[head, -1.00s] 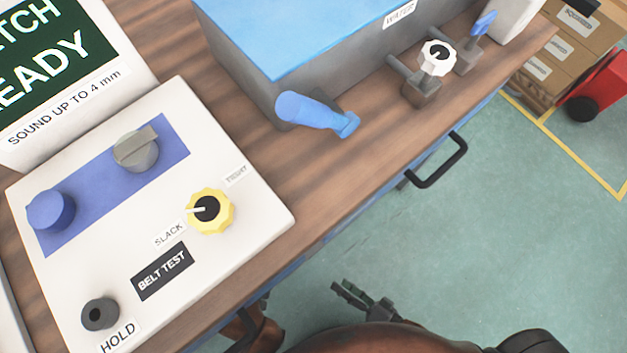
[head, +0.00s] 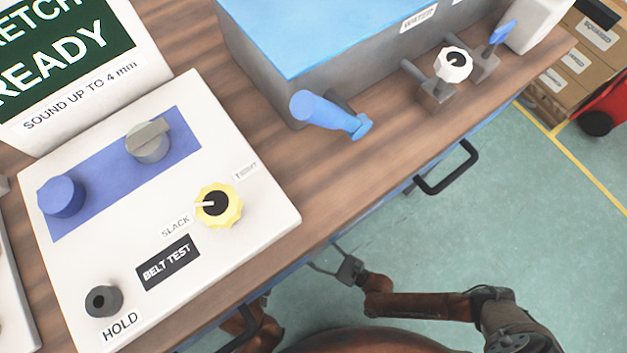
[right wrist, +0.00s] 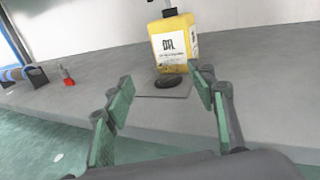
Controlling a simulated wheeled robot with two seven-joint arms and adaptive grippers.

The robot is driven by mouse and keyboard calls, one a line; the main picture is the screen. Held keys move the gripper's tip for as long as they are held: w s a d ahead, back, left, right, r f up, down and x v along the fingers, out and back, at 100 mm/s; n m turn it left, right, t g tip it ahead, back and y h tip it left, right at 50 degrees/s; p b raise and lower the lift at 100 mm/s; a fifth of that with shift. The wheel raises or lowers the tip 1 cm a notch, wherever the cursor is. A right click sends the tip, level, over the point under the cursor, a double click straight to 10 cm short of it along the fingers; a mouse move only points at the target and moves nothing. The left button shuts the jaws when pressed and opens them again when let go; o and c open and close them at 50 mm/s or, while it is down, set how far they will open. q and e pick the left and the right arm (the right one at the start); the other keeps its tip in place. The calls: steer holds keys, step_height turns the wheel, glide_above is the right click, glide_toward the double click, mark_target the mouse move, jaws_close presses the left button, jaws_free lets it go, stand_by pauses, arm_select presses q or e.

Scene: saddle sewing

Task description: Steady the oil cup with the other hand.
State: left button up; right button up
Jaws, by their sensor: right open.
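In the right wrist view a yellow bottle (right wrist: 174,42) with a white label and dark top stands upright on a grey surface. A dark round disc (right wrist: 168,81) lies on a flat grey pad (right wrist: 150,91) in front of it. I cannot tell for sure which is the oil cup. My right gripper (right wrist: 160,82) is open and empty, its green-padded fingers spread short of the pad and bottle. In the head view a gripper (head: 328,260), on an arm from the right, is over the floor beside the bench. My left gripper is not clearly visible.
The wooden bench (head: 330,190) carries a white panel (head: 240,130) with knobs, a blue-topped water tank (head: 300,35), a blue handle (head: 328,113) and a white valve knob (head: 453,64). A black handle (head: 447,168) juts from its edge. A small red object (right wrist: 67,77) stands at left in the wrist view.

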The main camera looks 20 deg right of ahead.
steer(key=shift+w+a, duration=0.1)
steer(key=shift+w, duration=0.5)
steer(key=shift+x, duration=3.5)
steer(key=shift+c, duration=0.2)
steer(key=c, duration=1.2)
